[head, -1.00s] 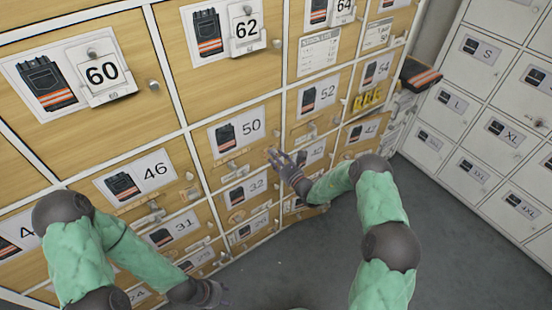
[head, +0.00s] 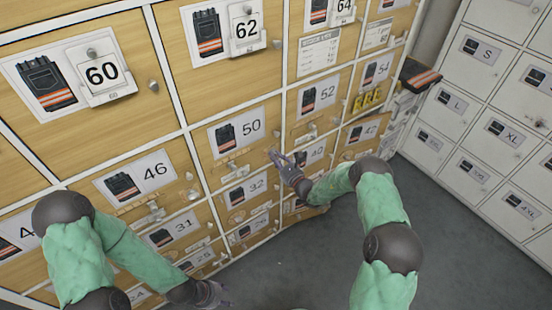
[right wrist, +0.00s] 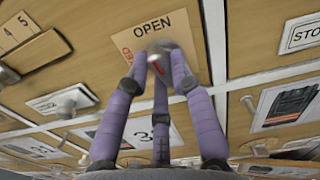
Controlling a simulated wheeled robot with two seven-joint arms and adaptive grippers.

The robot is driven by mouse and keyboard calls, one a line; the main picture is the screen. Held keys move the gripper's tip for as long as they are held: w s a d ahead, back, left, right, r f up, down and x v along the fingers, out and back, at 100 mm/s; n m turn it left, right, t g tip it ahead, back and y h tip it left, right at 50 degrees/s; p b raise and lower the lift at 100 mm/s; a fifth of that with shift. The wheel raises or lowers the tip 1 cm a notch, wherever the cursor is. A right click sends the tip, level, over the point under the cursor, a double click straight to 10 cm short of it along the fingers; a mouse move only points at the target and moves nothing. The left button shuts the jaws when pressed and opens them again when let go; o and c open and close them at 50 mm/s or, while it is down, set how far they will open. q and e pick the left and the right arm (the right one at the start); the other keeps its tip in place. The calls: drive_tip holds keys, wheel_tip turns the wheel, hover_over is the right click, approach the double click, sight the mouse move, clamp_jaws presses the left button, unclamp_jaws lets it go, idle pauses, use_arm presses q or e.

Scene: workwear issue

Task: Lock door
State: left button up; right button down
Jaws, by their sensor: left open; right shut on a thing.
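The wooden locker door numbered 50 (head: 205,150) is flush in the locker front. My right gripper (head: 273,155) is at the lower right edge of this door. In the right wrist view my right gripper (right wrist: 158,58) has its purple fingers closed around a small knob-like piece, mostly hidden by the fingertips. A tan label reading OPEN (right wrist: 152,27) is just above and behind the fingertips, with red marking partly covered. My left gripper (head: 218,294) is open and empty, low in front of the lower doors.
Other numbered doors with knobs and cards surround it, including 60 (head: 25,105), 46 (head: 110,210) and 52 (head: 330,115). White lockers (head: 480,60) stand at the right. Folded dark workwear with an orange band (head: 424,78) lies between them. The grey floor (head: 300,260) is clear.

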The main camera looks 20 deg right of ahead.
drive_tip(key=shift+w+d+f+n+b, duration=0.1)
drive_tip(key=shift+n+b, duration=0.45)
drive_tip(key=shift+n, duration=3.3)
drive_tip(key=shift+d+f+n+b, duration=0.1)
drive_tip(key=shift+n+b, duration=0.45)
drive_tip(key=shift+n, duration=3.3)
drive_tip(key=c, duration=1.1)
unclamp_jaws()
drive_tip(key=shift+o, duration=0.2)
drive_tip(key=v, duration=1.2)
